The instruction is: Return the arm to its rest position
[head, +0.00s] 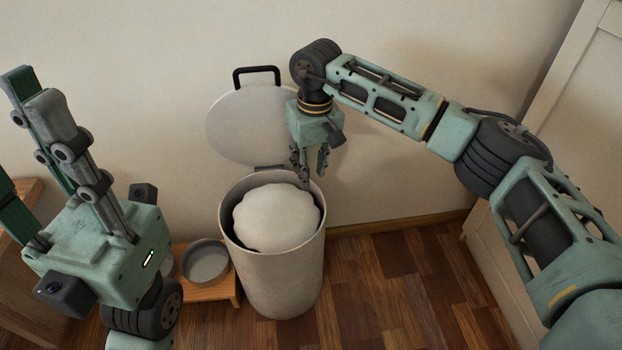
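My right arm (385,95) reaches in from the right side of the head view, bent, with its gripper (314,180) pointing down over the right rear rim of a tall bin. Its fingers look apart, with nothing visible between them. Whether the tips touch the bin cannot be told. My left gripper (30,130) points up at the left, in the foreground. Its fingers spread apart with nothing seen between them, and one finger runs out of the picture.
The pale round bin (275,285) stands on the wood floor (420,290) with its lid (245,125) raised. A pale, lumpy rounded mass (277,218) fills its mouth. A grey bowl (205,262) sits on a low wooden stand (230,290) at left. A pale panelled cabinet (570,90) stands at right.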

